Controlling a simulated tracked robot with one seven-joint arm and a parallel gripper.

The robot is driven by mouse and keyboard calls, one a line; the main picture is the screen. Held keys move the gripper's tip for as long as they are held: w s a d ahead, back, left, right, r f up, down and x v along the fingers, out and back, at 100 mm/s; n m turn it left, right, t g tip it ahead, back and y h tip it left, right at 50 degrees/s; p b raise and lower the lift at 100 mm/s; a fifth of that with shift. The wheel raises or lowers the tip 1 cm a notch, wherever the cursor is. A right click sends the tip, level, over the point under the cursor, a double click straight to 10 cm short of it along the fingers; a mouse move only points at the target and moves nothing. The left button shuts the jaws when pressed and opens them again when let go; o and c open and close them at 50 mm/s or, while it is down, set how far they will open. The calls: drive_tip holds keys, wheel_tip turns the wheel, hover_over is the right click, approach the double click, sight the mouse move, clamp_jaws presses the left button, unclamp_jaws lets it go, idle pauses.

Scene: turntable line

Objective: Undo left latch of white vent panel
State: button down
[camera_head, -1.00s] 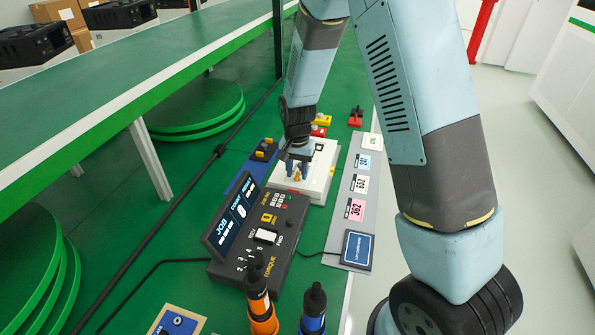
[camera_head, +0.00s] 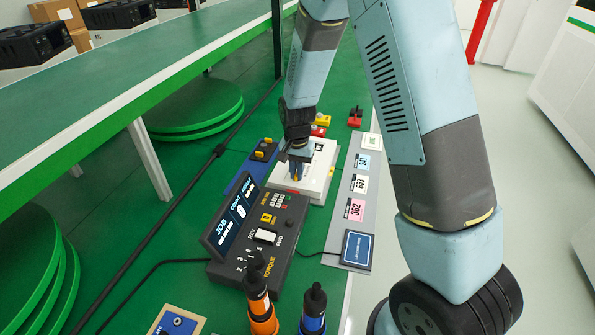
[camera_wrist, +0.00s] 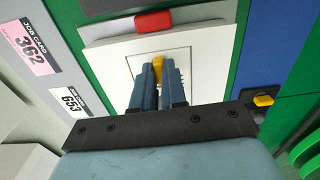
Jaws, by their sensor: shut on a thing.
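The white vent panel (camera_head: 318,183) lies on the green bench, and its pale face also fills the middle of the wrist view (camera_wrist: 203,62). A yellow latch (camera_wrist: 157,65) stands up from the panel between my fingertips. My gripper (camera_wrist: 158,82) is shut on this yellow latch, its two blue fingers close together. In the head view my gripper (camera_head: 297,172) reaches down onto the panel, and its fingers hide most of the latch. A red piece (camera_wrist: 153,22) sits at the panel's edge in the wrist view.
A dark torque controller (camera_head: 262,240) with a display stands in front of the panel. Job cards (camera_head: 355,209) lie on a grey strip to its right. A blue block with a yellow knob (camera_head: 262,153) stands left. Orange and blue tools stand near the front.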

drive_tip(key=shift+n, duration=0.4)
drive_tip(key=n, duration=0.7)
drive_tip(key=shift+n, duration=0.3)
drive_tip(key=n, duration=0.4)
drive_tip(key=shift+n, duration=2.5)
drive_tip(key=c, duration=1.2)
unclamp_jaws()
drive_tip(key=shift+o, duration=0.2)
